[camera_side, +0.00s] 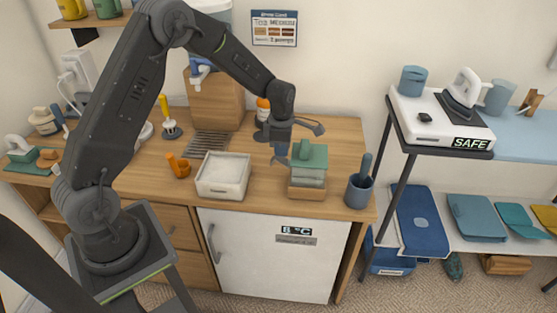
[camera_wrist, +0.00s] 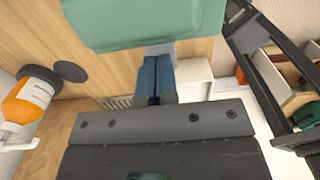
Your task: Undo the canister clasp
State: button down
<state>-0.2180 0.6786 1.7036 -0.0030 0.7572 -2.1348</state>
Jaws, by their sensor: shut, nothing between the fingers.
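The green canister (camera_side: 309,162), a boxy shape with a lid, stands on a wooden base (camera_side: 306,189) near the right end of the counter. It also fills the top of the wrist view as a green block (camera_wrist: 150,22). A grey tab (camera_wrist: 160,48), which may be its clasp, shows just below the green edge, partly hidden by my fingers. My gripper (camera_side: 281,158) is at the canister's left side in the side view. Its blue-grey fingers (camera_wrist: 157,78) are together with nothing between them, and their tips are at the tab. I cannot tell whether they touch it.
A white tray (camera_side: 222,176) stands left of the canister. A blue-grey cup (camera_side: 359,191) stands to its right near the counter's edge. An orange and white bottle (camera_wrist: 28,100) stands behind, beside my gripper. A cutting board (camera_side: 214,100) leans at the wall.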

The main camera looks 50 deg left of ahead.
jog(key=shift+f, duration=0.1)
jog(key=shift+s+a+f, duration=0.2)
jog(key=shift+f, duration=0.15)
jog(key=shift+s+a+f, duration=0.15)
jog(key=shift+f, duration=0.2)
jog(key=shift+r, duration=3.5)
